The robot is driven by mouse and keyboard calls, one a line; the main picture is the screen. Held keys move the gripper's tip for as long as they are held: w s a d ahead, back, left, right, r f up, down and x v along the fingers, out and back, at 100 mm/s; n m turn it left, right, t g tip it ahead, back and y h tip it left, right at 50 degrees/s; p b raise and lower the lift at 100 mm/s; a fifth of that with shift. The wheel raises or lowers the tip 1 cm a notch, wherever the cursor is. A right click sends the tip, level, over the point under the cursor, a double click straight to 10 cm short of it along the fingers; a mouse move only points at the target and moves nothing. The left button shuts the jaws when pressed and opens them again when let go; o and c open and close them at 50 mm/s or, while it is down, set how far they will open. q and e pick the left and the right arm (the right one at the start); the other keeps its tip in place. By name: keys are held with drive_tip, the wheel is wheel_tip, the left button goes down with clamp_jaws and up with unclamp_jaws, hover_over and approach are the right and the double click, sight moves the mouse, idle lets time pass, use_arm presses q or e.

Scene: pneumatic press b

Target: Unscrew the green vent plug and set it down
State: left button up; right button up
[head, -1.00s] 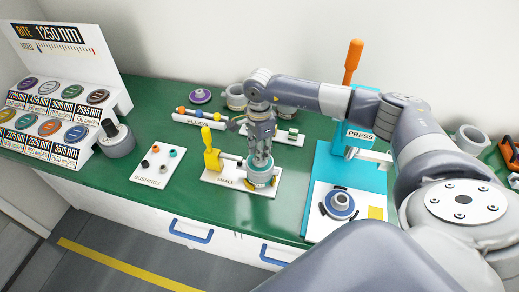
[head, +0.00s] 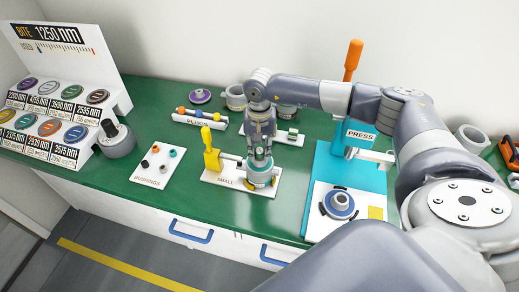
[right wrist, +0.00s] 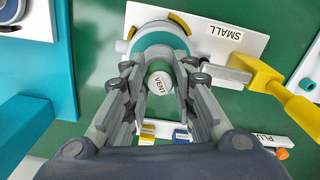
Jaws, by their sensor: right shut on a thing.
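The green vent plug (right wrist: 159,84) has a pale round cap marked VENT in the right wrist view. It sits between the fingertips of my right gripper (right wrist: 158,88), which is shut on it. In the head view my right gripper (head: 260,157) points down over the teal and white cylinder (head: 262,182) on the SMALL plate (head: 213,182). The cylinder (right wrist: 160,38) also shows behind the plug in the right wrist view. The fingers hide the plug in the head view. I cannot tell whether it is still threaded in. My left gripper is out of view.
A yellow-handled clamp (head: 211,150) stands on the plate, left of the gripper. The blue press (head: 372,184) with an orange lever stands to the right. A white bushings card (head: 146,176) lies left. Green bench top (head: 268,212) is clear in front of the plate.

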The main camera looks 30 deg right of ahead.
sight(260, 150)
drive_tip(key=o, duration=0.6)
drive_tip(key=m, duration=0.5)
drive_tip(key=shift+m, duration=0.3)
drive_tip(key=m, duration=0.6)
drive_tip(key=shift+m, duration=0.3)
drive_tip(key=c, duration=0.6)
drive_tip(key=n, duration=0.6)
drive_tip(key=shift+r+p, duration=1.15)
drive_tip(key=shift+r, duration=1.15)
